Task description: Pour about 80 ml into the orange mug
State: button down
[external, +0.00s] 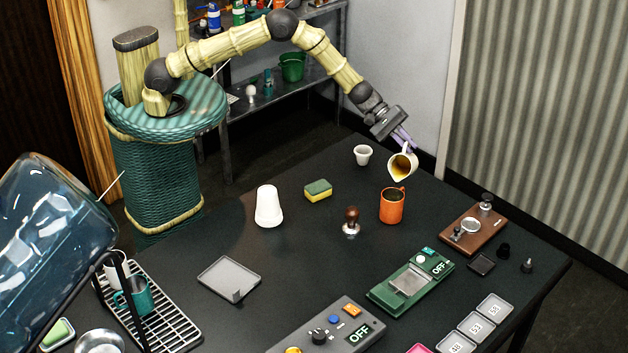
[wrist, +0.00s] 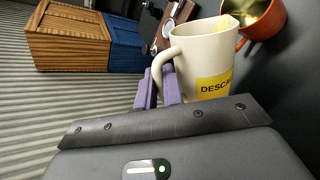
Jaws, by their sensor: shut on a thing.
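My gripper (external: 403,139) is shut on the handle of a white pitcher (external: 411,156), with purple fingers (wrist: 160,88) around it. The pitcher is held in the air just above and behind the orange mug (external: 391,208), tilted with its lip toward the mug. In the wrist view, the pitcher (wrist: 196,55) has a yellow label with the letters "DESCA". The orange mug (wrist: 243,42) shows beyond its lip, with something yellowish inside that looks like liquid. I see no clear stream, and the level in the mug cannot be read.
A small white cup (external: 363,155) stands behind the mug to the left. A tamper (external: 351,220) and a sponge (external: 318,190) are left of it. A green scale (external: 411,282) reading OFF lies in front. A wooden stand (external: 474,230) is at right.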

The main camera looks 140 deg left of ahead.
jog(key=shift+w+d+r+m+g+y, duration=0.3)
jog(key=shift+d+r+m+y, duration=0.25)
jog(key=shift+d+r, duration=0.2)
dwell(1.5)
jog(key=shift+w+d+f+b, duration=0.1)
jog(key=shift+b, duration=0.3)
jog(key=shift+r+p, duration=0.25)
jog(key=shift+p, duration=0.25)
jog(key=shift+s+a+f+n+t+h, duration=0.25)
jog(key=shift+a+f+n+h, duration=0.1)
jog(key=shift+a+f, duration=0.25)
jog(key=shift+s+a+f+n+t+h, duration=0.15)
jog(key=shift+s+a+f+n+h, duration=0.15)
jog(key=shift+a+f, duration=0.2)
jog(key=shift+a+f+b, duration=0.15)
jog(key=shift+f+b, duration=0.15)
jog(key=shift+b, duration=0.15)
jog(key=shift+r, duration=0.15)
jog(key=shift+d, duration=0.2)
jog(key=shift+a, duration=0.15)
